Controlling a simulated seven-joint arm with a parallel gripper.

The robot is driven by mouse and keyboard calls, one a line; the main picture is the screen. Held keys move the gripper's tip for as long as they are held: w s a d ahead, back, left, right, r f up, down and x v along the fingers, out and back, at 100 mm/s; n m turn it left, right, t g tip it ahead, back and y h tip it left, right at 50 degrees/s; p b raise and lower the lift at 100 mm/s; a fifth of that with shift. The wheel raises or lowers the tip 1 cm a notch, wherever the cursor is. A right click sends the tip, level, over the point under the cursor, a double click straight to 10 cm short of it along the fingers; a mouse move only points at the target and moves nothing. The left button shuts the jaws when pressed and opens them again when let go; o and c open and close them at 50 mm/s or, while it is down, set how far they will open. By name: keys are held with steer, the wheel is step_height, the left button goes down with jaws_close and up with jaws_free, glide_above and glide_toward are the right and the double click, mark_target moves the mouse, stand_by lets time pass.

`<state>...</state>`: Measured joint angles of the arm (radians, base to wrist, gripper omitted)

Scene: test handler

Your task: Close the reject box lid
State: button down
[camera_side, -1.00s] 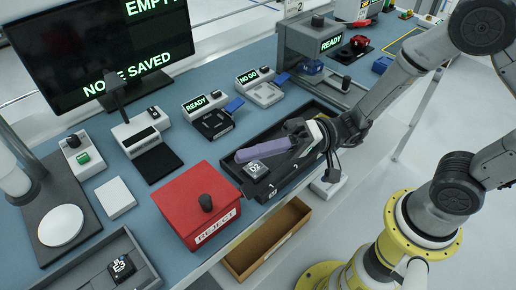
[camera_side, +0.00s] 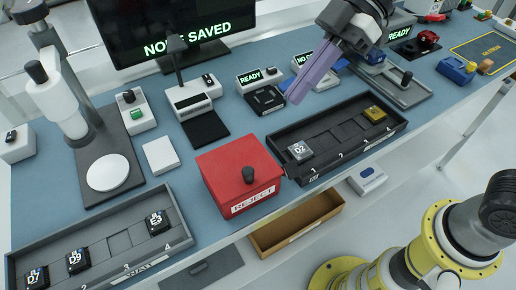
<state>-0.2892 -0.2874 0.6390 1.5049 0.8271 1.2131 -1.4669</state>
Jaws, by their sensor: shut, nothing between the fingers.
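The red reject box (camera_side: 240,180) stands at the front edge of the blue bench, with a white REJECT label on its front. My gripper (camera_side: 296,97) has long purple fingers pointing down and left. It is shut and empty, raised above the bench behind and to the right of the box, apart from the lid.
Right of the box is a dark tray (camera_side: 345,122) holding chip D2 (camera_side: 300,151) and a gold-topped chip (camera_side: 375,114). At front left is another tray (camera_side: 105,243) with several chips. An open wooden drawer (camera_side: 297,224) sits below the bench edge. Testers stand behind.

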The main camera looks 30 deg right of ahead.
step_height(320, 180, up, 2)
glide_above(243, 173)
steer(key=d, duration=0.3)
steer(key=shift+n, duration=0.4)
step_height(243, 173, down, 8)
steer(key=shift+w+a+r, duration=0.15)
steer(key=shift+r, duration=0.1)
step_height(243, 173, down, 2)
steer(key=shift+f, duration=0.9)
